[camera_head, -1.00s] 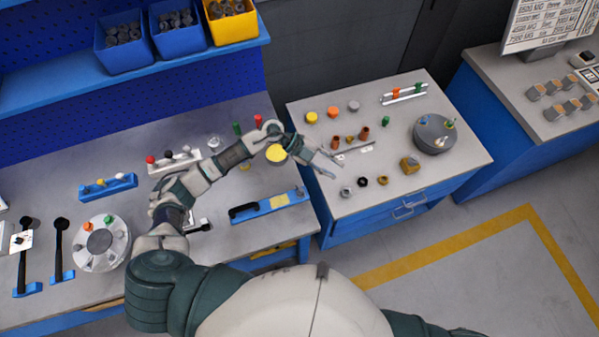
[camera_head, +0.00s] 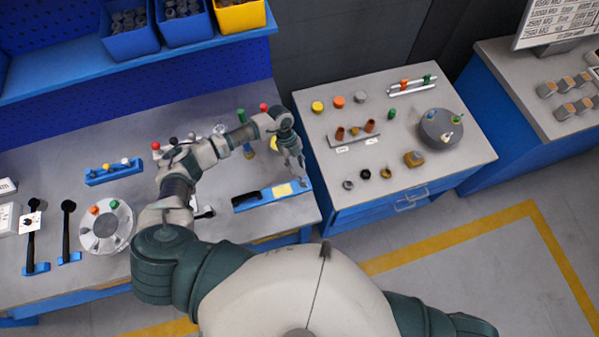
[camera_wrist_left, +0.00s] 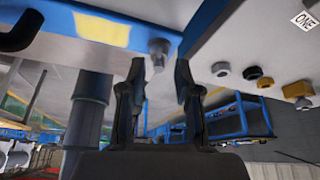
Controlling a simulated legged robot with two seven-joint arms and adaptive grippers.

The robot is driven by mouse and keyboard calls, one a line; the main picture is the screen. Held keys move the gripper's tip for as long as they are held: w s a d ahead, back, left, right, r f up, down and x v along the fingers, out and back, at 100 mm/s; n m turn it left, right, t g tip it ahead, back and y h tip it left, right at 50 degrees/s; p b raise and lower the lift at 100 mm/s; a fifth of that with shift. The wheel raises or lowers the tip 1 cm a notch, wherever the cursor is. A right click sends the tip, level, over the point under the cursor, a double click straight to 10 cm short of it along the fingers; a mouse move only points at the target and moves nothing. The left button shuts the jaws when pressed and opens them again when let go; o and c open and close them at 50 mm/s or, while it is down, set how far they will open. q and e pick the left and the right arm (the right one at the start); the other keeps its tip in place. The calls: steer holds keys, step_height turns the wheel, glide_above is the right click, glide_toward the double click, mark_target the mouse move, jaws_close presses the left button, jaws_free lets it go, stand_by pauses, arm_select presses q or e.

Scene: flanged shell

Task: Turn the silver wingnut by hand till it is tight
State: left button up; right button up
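A small silver piece, which looks like the wingnut (camera_wrist_left: 158,48), stands at the end of a blue bar fixture (camera_wrist_left: 62,27) in the left wrist view; its wings are not clear. In the head view this blue fixture (camera_head: 262,197), with a yellow label and a black handle, lies at the right edge of the left bench. My left gripper (camera_head: 299,170) is above the fixture's right end, pointing down. In the wrist view its two fingers (camera_wrist_left: 160,72) are apart, with the silver piece showing beyond the gap, not gripped. My right gripper is out of view.
The right table (camera_head: 330,108) holds small knobs, nuts and a grey round disc (camera_head: 436,134). On the left bench are a white dial (camera_head: 96,240), black levers (camera_head: 67,230) and a blue rack (camera_head: 108,175). A gap separates bench and table.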

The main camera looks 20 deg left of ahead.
mark_target(299, 176)
arm_select(q)
steer(key=shift+x, duration=2.5)
steer(key=shift+c, duration=0.2)
steer(key=shift+s, duration=0.1)
jaws_close()
